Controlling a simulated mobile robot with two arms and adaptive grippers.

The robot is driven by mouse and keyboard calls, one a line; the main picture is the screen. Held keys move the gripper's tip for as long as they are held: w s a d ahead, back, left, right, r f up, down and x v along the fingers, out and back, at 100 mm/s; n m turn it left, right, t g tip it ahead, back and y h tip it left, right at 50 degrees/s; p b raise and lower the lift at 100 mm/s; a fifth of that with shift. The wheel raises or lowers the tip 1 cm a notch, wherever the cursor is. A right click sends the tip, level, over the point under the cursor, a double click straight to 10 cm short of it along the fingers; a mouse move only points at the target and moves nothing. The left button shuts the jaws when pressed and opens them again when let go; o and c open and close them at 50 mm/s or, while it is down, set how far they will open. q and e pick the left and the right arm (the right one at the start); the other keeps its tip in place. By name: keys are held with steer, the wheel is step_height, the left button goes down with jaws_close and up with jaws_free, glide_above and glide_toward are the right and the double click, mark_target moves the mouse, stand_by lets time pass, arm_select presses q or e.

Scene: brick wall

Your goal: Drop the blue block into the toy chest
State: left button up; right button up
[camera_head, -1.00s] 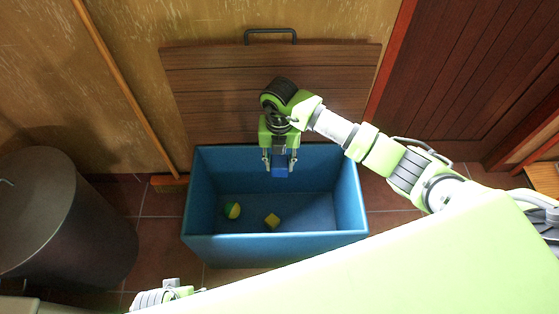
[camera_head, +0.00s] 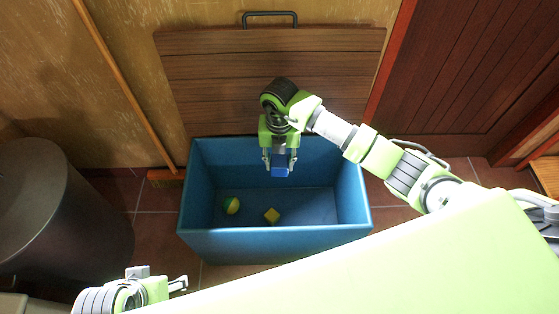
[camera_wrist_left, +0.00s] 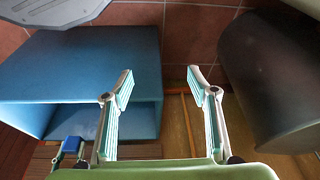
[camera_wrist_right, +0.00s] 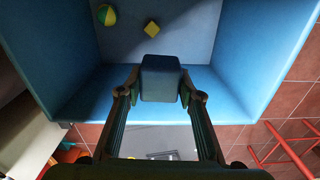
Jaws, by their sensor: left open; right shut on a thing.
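The toy chest (camera_head: 275,240) is a blue open box on the tiled floor, with its brown wooden lid (camera_head: 270,75) raised behind it. My right gripper (camera_head: 280,165) is shut on the blue block (camera_head: 280,173) and holds it over the chest opening, near the back wall. The right wrist view shows the block (camera_wrist_right: 160,80) between the fingertips, with the chest floor beyond it. My left gripper (camera_wrist_left: 163,85) is open and empty, off to the left in front of the chest; the chest's outer side (camera_wrist_left: 90,75) shows in its view.
Inside the chest lie a green and yellow ball (camera_head: 231,206) and a yellow block (camera_head: 271,215). A dark round bin (camera_head: 60,225) stands left of the chest. A wooden stick (camera_head: 125,85) leans on the wall. A red-brown door (camera_head: 460,70) is at the right.

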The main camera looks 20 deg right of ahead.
mark_target(280, 162)
arm_select(q)
steer(key=shift+s+r, duration=0.15)
steer(key=shift+r, duration=0.35)
arm_select(e)
steer(key=shift+f, duration=0.15)
steer(key=o, duration=1.2)
step_height(280, 162, up, 12)
arm_select(q)
steer(key=shift+s+f, duration=0.1)
arm_select(e)
steer(key=shift+s+f, duration=0.1)
